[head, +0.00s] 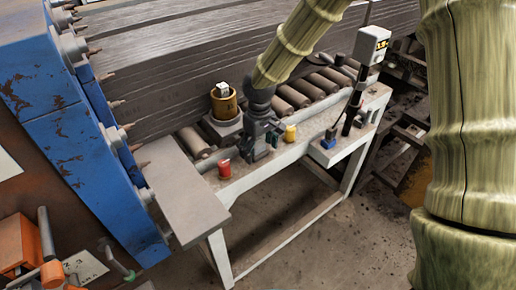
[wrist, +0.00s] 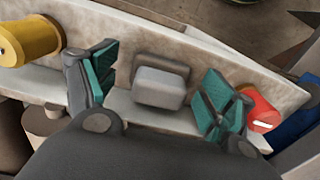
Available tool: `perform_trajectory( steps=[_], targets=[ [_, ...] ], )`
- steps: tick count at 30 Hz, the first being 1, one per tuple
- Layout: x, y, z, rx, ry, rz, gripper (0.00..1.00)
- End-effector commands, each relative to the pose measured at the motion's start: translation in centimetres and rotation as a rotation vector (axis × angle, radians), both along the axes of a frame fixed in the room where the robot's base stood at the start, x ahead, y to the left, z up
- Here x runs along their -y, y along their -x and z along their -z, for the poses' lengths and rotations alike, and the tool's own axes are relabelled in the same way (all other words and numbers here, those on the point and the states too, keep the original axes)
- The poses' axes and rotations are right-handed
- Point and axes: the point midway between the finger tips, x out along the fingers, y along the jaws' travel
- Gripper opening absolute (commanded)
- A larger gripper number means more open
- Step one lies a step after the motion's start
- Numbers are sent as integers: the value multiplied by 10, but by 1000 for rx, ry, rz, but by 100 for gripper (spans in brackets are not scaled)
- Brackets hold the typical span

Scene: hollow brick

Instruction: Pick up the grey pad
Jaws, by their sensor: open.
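The grey pad (wrist: 160,86) is a small rounded block on the pale ledge, seen in the wrist view between my fingers with a gap on each side. A darker grey part shows along its far side. My gripper (wrist: 158,90) is open, its teal finger pads on the left and right of the pad. In the head view my gripper (head: 257,150) points down over the bench ledge, between a red can and a small yellow object. The pad cannot be made out there, behind or under my gripper.
The red can (head: 224,168) and the yellow spool-like object (head: 290,133) stand close on either side. A brass-coloured cup (head: 223,102) sits behind on a grey block. A post with a white box (head: 371,45) rises at right; a blue spiked machine (head: 60,110) stands left.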

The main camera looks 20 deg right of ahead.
Motion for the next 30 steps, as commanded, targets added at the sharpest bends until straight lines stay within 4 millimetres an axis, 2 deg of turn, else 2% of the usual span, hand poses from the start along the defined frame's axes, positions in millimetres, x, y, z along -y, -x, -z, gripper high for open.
perform_trajectory(
  steps=[11,19,30],
  targets=[
    [0,0,7,0,0,-1,83],
    [0,0,7,0,0,-1,36],
    [0,0,5,1,1,-1,34]
  ],
)
